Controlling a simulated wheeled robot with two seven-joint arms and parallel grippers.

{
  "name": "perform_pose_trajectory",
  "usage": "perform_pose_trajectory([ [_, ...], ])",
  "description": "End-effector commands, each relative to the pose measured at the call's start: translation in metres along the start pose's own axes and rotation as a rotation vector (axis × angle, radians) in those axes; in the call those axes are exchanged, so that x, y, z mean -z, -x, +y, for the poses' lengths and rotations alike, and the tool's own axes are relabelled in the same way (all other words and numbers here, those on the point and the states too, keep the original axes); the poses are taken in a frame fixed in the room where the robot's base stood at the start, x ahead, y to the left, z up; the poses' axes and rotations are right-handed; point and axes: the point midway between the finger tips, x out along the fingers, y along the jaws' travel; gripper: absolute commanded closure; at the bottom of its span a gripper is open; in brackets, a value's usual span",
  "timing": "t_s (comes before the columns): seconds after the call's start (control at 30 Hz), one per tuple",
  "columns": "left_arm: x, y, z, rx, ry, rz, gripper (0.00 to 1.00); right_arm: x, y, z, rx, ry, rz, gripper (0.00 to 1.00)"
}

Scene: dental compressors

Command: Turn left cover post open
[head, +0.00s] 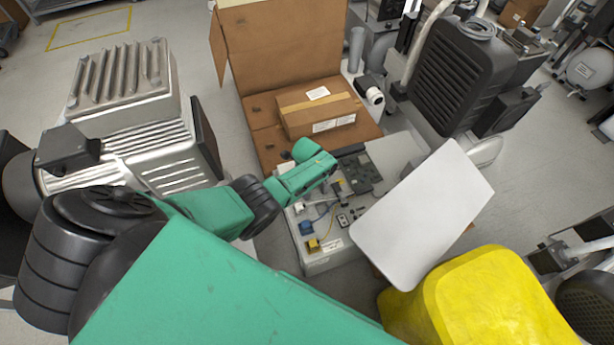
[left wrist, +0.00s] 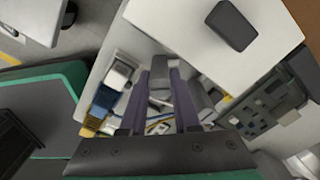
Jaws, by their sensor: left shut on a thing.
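The open white control box (head: 325,262) stands in the middle of the head view, with a green circuit board (head: 362,172) and small blue and yellow parts inside. A flat white cover panel (head: 425,215) is tilted at its right side. My green left arm reaches over the box from the left. In the left wrist view my left gripper (left wrist: 162,85) has its fingers close together inside the box, between the blue and white parts (left wrist: 105,100) and the circuit board (left wrist: 265,115). My right gripper is out of view.
An open cardboard box with a taped carton (head: 318,108) stands behind the control box. A silver finned machine (head: 125,90) is at left, a black compressor (head: 462,75) at back right. A large yellow object (head: 480,305) fills the lower right.

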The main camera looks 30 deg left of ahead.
Motion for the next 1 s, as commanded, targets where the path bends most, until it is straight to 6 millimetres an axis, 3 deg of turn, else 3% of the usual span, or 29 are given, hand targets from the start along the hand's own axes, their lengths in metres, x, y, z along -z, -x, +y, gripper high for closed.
perform_pose_trajectory([
  [0.73,0.0003,-0.0003,0.0005,-0.001,-0.099,0.0,1.0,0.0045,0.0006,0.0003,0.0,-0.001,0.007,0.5],
  [0.77,0.0003,-0.0003,0.0005,-0.001,-0.099,0.0,0.59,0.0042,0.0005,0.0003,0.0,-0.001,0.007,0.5],
  [1.0,0.0002,-0.0002,0.0004,-0.001,-0.098,0.0,0.58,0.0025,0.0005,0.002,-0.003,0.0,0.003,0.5],
])
